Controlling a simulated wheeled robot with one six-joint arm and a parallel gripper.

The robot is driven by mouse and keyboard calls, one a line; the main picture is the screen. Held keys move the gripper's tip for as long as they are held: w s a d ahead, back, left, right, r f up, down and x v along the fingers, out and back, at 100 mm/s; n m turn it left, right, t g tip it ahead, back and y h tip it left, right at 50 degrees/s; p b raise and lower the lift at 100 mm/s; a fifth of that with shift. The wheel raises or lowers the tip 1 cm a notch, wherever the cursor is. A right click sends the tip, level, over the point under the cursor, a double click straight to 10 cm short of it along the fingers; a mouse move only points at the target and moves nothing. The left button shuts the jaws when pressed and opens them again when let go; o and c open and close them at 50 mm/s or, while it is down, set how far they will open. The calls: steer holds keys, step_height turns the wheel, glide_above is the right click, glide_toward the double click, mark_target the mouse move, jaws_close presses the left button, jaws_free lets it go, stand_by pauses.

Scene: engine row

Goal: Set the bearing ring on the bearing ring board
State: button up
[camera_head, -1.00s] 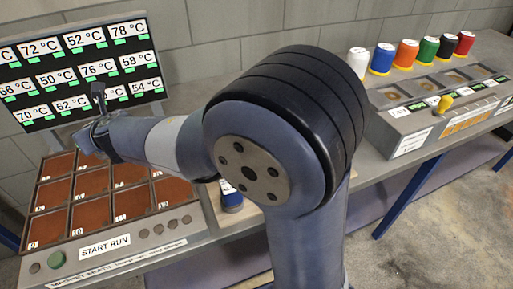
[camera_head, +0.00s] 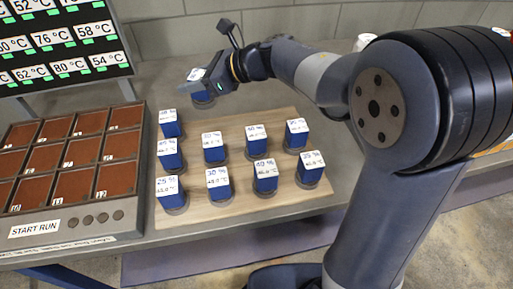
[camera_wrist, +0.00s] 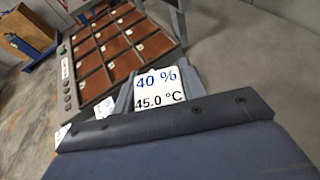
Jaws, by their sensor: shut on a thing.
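My gripper (camera_head: 203,80) is shut on a small blue block (camera_head: 203,98) with a white label on top. It holds the block behind the back left edge of a wooden board (camera_head: 240,206). In the wrist view, the block's label (camera_wrist: 160,88) reads 40 % and 45.0 °C and sits between the grey fingers. Several similar blue blocks (camera_head: 265,176) with white labels stand on the board on round grey bases. No separate bearing ring can be made out, and I cannot tell which board bears that name.
A grey tray (camera_head: 135,190) with brown compartments stands left of the board; it also shows in the wrist view (camera_wrist: 75,75). A temperature display (camera_head: 70,45) stands behind it. The bench (camera_head: 290,85) is bare behind the board. My arm covers its right side.

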steer(key=f, duration=1)
steer(key=shift+d+b, duration=0.2)
steer(key=shift+b, duration=0.2)
steer(key=shift+f, duration=0.15)
steer(key=o, duration=1.3)
steer(key=shift+r, duration=0.3)
steer(key=b+v, duration=0.1)
steer(key=v, duration=1.1)
steer(key=shift+w+f, duration=0.1)
steer(key=shift+f, duration=0.1)
